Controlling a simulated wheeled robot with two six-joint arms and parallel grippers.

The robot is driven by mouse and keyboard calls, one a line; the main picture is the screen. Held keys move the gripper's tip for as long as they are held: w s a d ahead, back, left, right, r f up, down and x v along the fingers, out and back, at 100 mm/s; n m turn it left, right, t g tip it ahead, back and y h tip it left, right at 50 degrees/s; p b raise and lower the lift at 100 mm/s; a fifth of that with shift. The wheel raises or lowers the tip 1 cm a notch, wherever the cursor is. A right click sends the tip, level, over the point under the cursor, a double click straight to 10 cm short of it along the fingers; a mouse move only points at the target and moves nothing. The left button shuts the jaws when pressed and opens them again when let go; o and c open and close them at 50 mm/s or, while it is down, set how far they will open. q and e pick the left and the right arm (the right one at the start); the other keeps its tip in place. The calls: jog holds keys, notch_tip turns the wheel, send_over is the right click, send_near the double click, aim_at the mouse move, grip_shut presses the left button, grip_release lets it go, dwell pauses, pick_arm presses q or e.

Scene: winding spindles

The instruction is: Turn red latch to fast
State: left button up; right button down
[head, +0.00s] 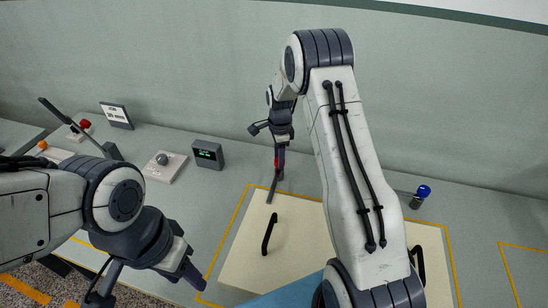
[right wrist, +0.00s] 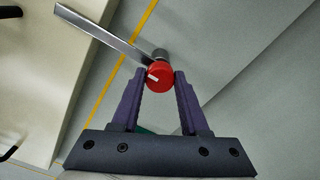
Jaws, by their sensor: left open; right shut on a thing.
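The red latch (right wrist: 160,80) is a round red knob with a white mark on its face. A flat grey metal bar (right wrist: 100,32) runs from behind it to the upper left in the right wrist view. In the head view the red latch (head: 277,162) is small and mostly hidden by my right gripper (head: 279,152), with its dark bar (head: 272,188) hanging below. My right gripper (right wrist: 160,76) is shut on the red knob, one finger on each side. My left gripper (head: 188,268) is open and empty at lower left, above the table's front.
A pale box with black handles (head: 269,234) stands inside a yellow outline. A blue knob (head: 424,191) is at right. A small display box (head: 208,154), a dial panel (head: 165,166), a sign (head: 116,115) and a red button (head: 84,124) are at left.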

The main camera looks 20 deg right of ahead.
jog(key=shift+d, duration=0.25)
jog(key=c, duration=0.7)
grip_release()
jog(key=shift+s, duration=0.1)
jog(key=o, duration=0.3)
jog(key=shift+d+r, duration=0.1)
jog(key=shift+a, duration=0.2)
notch_tip(320, 180, up, 10)
jog(key=b, duration=0.1)
jog(key=shift+r+b, duration=0.2)
jog(key=shift+b, duration=0.2)
